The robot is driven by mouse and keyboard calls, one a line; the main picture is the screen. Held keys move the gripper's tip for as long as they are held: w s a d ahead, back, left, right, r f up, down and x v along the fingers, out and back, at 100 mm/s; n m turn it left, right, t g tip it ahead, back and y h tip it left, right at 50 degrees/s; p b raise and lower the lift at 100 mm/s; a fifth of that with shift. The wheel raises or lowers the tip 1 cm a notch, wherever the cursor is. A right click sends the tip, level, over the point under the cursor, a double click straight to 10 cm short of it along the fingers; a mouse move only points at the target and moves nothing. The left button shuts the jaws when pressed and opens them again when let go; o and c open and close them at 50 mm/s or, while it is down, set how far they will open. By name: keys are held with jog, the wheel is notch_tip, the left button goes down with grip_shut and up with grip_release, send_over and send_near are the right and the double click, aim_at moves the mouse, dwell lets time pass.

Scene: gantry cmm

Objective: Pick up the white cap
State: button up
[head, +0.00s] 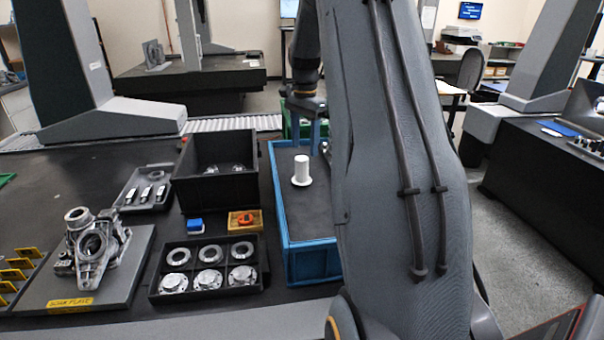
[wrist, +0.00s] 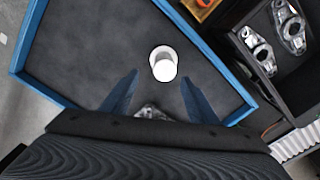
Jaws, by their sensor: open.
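The white cap (head: 301,171) is a white cylinder with a wider flange at its base. It stands upright on the dark floor of the blue crate (head: 313,262). In the wrist view the cap (wrist: 163,68) is seen from above, just beyond the fingertips. My gripper (head: 305,146) has blue fingers and is open and empty. In the head view it is behind the cap, over the far part of the crate. In the wrist view the gripper (wrist: 158,77) points toward the cap, with its fingers spread apart.
A metallic part (wrist: 150,112) in the crate is partly hidden by my gripper. A black bin (head: 215,190) stands left of the crate. A tray of rings and flanges (head: 209,294) is at the front left. My arm hides the crate's right side.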

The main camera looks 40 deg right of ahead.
aim_at(302, 158)
jog(key=shift+w+a+f+p, duration=0.15)
jog(key=shift+f+p, duration=0.5)
jog(key=shift+f, duration=1.1)
jog(key=shift+w+a+f+p, duration=0.15)
jog(key=shift+f+p, duration=0.45)
jog(key=shift+f, duration=1.15)
jog(key=c, duration=1.1)
